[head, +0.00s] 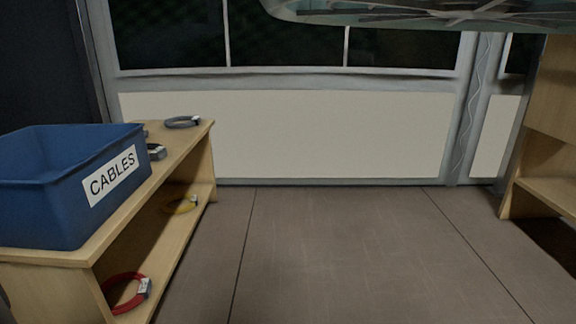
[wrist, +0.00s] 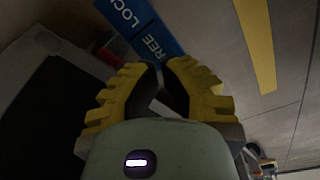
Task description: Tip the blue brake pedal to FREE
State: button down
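The blue brake pedal (wrist: 143,30) shows at the top of the wrist view. It has two faces with white lettering: LOCK, cut off by the top edge, and FREE, nearer my gripper. My gripper (wrist: 161,68) has yellow ribbed fingers with dark pads. The pedal is not visible in the head view.
The brown floor (head: 320,250) is clear. A yellow strip (wrist: 256,45) runs beside the pedal.

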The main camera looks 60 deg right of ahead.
jog(key=shift+f+b, duration=0.8)
jog(key=shift+f, duration=1.15)
dwell(0.8)
jog(key=shift+r, duration=0.1)
notch_tip(320, 180, up, 7)
jog(key=p, duration=0.7)
dwell(0.4)
